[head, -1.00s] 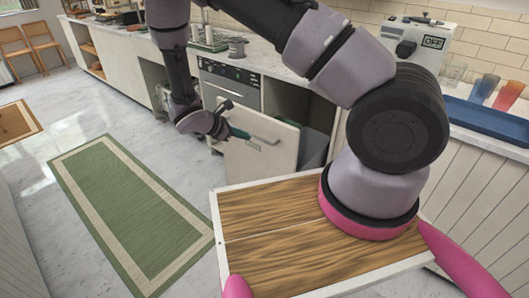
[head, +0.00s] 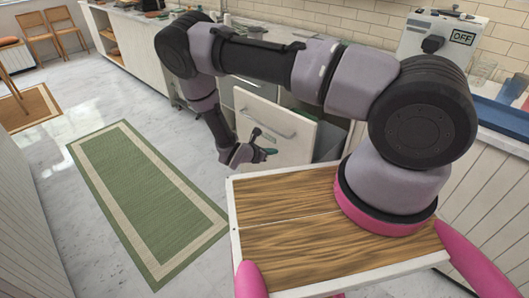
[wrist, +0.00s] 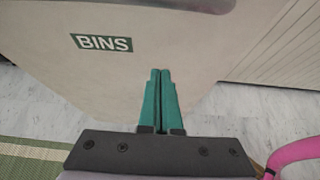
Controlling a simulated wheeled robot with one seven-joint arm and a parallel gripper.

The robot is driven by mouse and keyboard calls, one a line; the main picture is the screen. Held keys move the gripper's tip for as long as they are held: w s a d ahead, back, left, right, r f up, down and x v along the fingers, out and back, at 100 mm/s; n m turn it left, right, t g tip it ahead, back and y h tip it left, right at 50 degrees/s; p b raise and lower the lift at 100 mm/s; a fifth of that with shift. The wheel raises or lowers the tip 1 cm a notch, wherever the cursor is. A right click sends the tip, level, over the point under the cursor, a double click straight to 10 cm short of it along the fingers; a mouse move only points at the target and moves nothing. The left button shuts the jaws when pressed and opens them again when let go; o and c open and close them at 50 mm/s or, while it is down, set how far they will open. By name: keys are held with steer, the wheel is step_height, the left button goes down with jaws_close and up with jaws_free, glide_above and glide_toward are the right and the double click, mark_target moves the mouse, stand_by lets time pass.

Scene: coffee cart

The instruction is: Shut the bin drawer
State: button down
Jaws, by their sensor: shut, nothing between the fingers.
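The bin drawer has a pale front panel (head: 290,147) with a bar handle (head: 268,125), and it stands pulled out from the cabinet. A grey bin (head: 329,138) shows behind the panel. In the wrist view the panel (wrist: 150,45) fills the upper picture, with a green BINS label (wrist: 102,43) left of the fingertips. My gripper (head: 271,152) is in front of the panel, below the handle. Its teal fingers (wrist: 160,72) are shut together with nothing between them. The tips overlap the panel's lower part; I cannot tell whether they touch it.
A green mat (head: 145,195) lies on the marble floor to the left. My wooden-topped base is close in front of the drawer. The counter on the right carries a blue tray (head: 505,118) and a machine marked OFF (head: 438,38). Open floor lies between mat and cabinets.

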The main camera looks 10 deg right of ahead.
mark_target(284, 146)
steer(key=shift+w+d+f, duration=0.1)
steer(key=shift+w+d, duration=0.55)
steer(key=shift+d, duration=0.25)
steer(key=shift+w+d, duration=0.65)
steer(key=shift+d, duration=0.25)
steer(key=shift+d, duration=0.1)
